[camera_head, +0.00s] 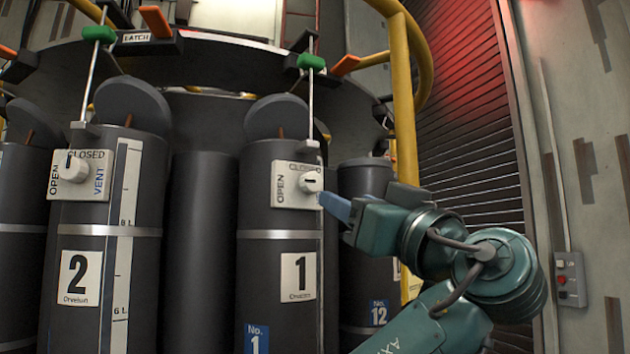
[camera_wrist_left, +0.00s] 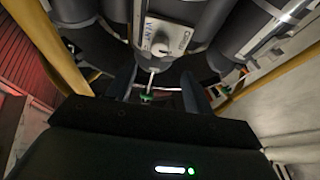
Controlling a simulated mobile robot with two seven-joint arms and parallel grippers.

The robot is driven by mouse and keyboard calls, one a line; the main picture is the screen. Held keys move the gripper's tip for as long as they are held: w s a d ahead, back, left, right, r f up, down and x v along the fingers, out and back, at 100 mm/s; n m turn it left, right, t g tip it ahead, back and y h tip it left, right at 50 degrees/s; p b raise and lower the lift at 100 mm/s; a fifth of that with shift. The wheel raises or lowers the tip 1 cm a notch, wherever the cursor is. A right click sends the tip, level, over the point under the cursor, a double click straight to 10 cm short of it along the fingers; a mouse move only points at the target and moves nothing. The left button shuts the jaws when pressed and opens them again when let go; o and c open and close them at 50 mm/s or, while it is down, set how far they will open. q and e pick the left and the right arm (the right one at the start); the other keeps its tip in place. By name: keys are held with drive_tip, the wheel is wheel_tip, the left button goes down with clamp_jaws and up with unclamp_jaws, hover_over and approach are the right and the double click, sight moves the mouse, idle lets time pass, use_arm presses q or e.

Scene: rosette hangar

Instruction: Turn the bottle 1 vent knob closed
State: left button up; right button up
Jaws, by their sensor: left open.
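Bottle 1 (camera_head: 262,262) is a dark cylinder marked with a large 1. Its white vent plate (camera_head: 287,198) reads OPEN and CLOSED; the arm side of it is partly hidden. The round white vent knob (camera_head: 311,181) has a dark mark that looks roughly horizontal. My left gripper (camera_head: 334,205) is just below and right of the knob, with blue fingertips close to it; whether they touch cannot be told. In the left wrist view, a white knob (camera_wrist_left: 160,48) on a plate lies beyond and between the open fingers (camera_wrist_left: 160,88). My right gripper is not in view.
Bottle 2 (camera_head: 62,315) stands at left with its own vent knob (camera_head: 74,168). Green-handled rods (camera_head: 312,62) and orange levers (camera_head: 345,65) are above. A yellow rail (camera_head: 404,110) rises behind my arm. A red-button box (camera_head: 569,278) is on the right wall.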

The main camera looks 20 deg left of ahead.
sight(315, 185)
use_arm(q)
drive_tip(key=p+x, duration=0.3)
drive_tip(key=x, duration=0.6)
drive_tip(key=shift+w+a+r, duration=0.1)
drive_tip(key=shift+a+r, duration=0.05)
drive_tip(key=shift+w+a+p, duration=0.15)
drive_tip(key=shift+a+p, duration=0.05)
drive_tip(key=shift+p, duration=0.1)
drive_tip(key=shift+w, duration=0.1)
drive_tip(key=c, duration=1)
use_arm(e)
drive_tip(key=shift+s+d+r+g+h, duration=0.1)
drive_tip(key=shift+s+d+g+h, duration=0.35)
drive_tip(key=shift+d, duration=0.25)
